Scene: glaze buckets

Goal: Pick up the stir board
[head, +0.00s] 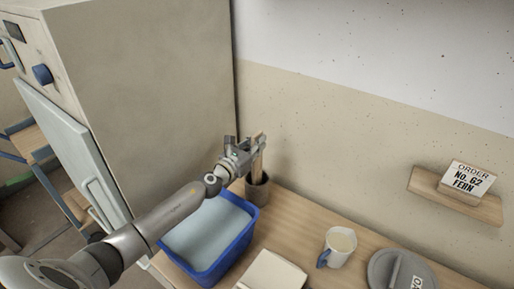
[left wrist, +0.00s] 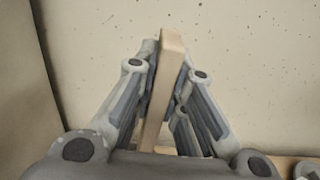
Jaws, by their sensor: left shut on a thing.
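The stir board (head: 258,156) is a pale wooden slat standing upright out of a brown cylindrical pot (head: 258,191) at the back of the counter. My left gripper (head: 257,146) is shut on the upper part of the board. In the left wrist view, the board (left wrist: 167,85) runs between the two gripper fingers, and its top end sticks up past them. The board's lower end is hidden in the pot. My right gripper is in neither view.
A blue tub (head: 245,234) of pale liquid stands left of the pot, under my left arm. A mug (head: 338,246) and a grey lid (head: 400,271) are to the right. A large beige cabinet (head: 150,90) stands at left. A wall shelf (head: 455,196) holds an order card (head: 467,179).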

